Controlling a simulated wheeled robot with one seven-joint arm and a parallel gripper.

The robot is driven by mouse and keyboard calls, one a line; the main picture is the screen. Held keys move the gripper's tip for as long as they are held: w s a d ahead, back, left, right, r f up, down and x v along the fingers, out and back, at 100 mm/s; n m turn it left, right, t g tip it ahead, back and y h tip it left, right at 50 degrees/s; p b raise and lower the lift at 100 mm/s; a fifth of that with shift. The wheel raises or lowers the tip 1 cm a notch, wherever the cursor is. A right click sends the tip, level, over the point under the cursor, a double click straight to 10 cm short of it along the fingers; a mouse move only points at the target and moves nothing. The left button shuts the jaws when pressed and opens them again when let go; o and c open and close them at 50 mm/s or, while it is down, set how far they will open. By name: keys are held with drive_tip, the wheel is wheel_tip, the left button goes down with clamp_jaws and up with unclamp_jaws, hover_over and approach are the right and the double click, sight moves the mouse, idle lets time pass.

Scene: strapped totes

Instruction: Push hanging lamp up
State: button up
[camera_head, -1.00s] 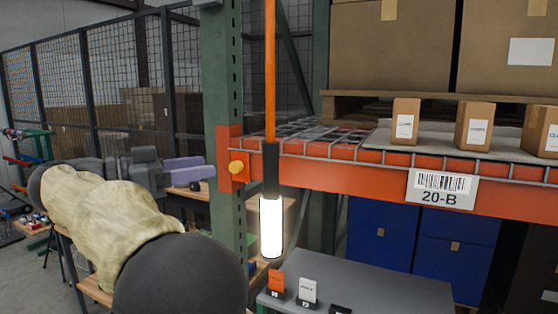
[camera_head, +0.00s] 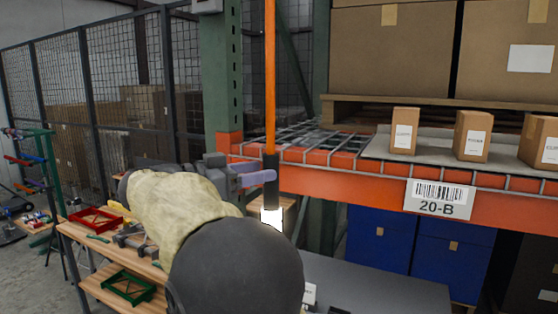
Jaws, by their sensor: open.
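The hanging lamp (camera_head: 272,216) hangs from an orange cord (camera_head: 270,75). It has a black upper housing and a glowing white tube, and hangs upright in front of the orange rack beam. The gripper is open.
The orange rack beam (camera_head: 340,175) with label 20-B (camera_head: 440,197) runs behind and right of the lamp. Small cartons (camera_head: 403,131) stand on its shelf. A green post (camera_head: 222,90) rises left of the lamp. A grey table (camera_head: 375,290) lies below. A wooden bench (camera_head: 90,245) stands left.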

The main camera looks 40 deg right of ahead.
drive_tip(key=d, duration=0.2)
drive_tip(key=s+d+p, duration=0.1)
drive_tip(key=d, duration=0.1)
drive_tip(key=shift+d+r, duration=0.15)
drive_tip(key=shift+d, duration=0.05)
drive_tip(key=shift+d+p, duration=0.4)
drive_tip(key=shift+d, duration=0.25)
clamp_jaws()
